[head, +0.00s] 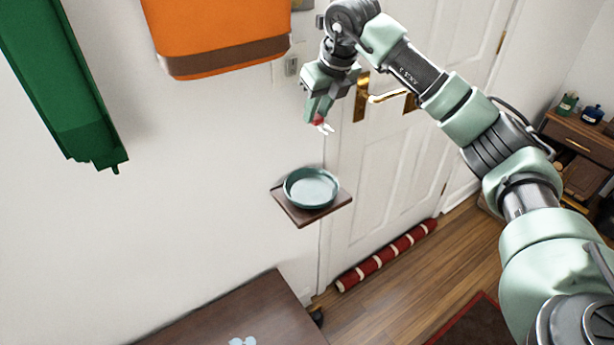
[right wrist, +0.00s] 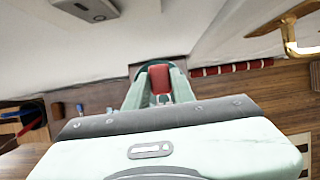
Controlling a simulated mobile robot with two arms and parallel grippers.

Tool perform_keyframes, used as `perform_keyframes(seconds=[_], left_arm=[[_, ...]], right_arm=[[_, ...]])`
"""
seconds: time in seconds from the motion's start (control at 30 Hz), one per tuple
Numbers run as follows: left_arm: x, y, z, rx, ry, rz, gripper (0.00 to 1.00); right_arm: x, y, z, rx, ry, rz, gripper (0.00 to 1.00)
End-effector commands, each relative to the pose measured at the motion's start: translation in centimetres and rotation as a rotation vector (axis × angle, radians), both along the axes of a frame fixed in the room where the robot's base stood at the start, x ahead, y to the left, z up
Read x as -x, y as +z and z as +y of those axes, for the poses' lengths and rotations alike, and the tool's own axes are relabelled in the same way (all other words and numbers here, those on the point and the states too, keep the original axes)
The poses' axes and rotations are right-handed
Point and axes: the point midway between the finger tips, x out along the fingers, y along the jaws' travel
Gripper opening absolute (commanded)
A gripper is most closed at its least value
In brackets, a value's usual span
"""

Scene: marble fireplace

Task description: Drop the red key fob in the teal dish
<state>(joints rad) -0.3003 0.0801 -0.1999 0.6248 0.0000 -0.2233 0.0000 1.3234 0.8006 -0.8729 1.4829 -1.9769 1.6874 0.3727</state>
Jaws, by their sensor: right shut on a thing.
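The teal dish (head: 311,187) is round and shallow, and sits upright on a small brown wall shelf (head: 300,216) in the head view. No object shows inside it. My right gripper (head: 321,125) hangs above the dish, pointing down, with a clear gap between them. It is shut on the red key fob (head: 318,120), of which only a small part shows in the head view. In the right wrist view the red fob (right wrist: 159,78) shows between the fingers; the dish is hard to tell from the gripper there. My left gripper is out of view.
A white door with a brass handle (head: 385,97) stands right behind my right gripper. An orange wall-hung thing (head: 215,30) and a green one (head: 60,80) are at upper left. A dark table (head: 235,315) is below. A red striped roll (head: 385,256) lies at the door's foot.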

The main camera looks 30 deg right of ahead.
Motion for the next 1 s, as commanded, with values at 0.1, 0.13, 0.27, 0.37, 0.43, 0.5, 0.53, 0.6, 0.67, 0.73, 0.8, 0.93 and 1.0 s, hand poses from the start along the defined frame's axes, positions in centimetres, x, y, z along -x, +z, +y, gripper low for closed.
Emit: perform_keyframes(seconds=[0.1,0.13,0.27,0.37,0.43,0.5,0.53,0.6,0.67,0.73,0.8,0.93,1.0], left_arm=[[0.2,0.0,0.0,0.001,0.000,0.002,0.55],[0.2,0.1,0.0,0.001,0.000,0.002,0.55],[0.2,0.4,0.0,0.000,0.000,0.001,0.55],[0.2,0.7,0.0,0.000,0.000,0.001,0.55],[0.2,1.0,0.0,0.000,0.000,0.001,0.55],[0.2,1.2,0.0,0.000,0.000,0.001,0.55],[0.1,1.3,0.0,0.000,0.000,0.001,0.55],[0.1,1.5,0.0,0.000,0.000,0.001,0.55],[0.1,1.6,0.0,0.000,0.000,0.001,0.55],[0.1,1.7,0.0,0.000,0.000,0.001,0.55],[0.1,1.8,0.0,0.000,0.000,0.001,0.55],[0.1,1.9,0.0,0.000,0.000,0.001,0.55],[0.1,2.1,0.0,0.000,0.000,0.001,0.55]], right_arm=[[0.1,-0.7,0.0,0.001,0.000,0.003,0.00],[0.1,-1.1,-0.1,0.001,0.000,0.004,0.00],[0.2,-4.0,-0.1,0.001,-0.001,0.007,0.00],[0.2,-6.7,0.0,0.000,-0.001,0.006,0.00],[0.2,-8.6,0.0,0.001,0.000,0.007,0.00],[0.2,-10.5,0.0,0.000,-0.001,0.007,0.00],[0.2,-11.2,0.0,0.001,-0.001,0.007,0.00],[0.2,-12.8,0.0,0.000,-0.001,0.006,0.00],[0.2,-13.9,0.0,0.000,-0.001,0.004,0.00],[0.1,-14.9,0.0,0.000,-0.001,0.002,0.00],[0.1,-15.4,0.0,0.000,-0.001,0.001,0.00],[0.2,-16.7,0.0,0.000,-0.001,0.003,0.00],[0.2,-17.8,0.0,0.000,-0.002,0.004,0.00]])
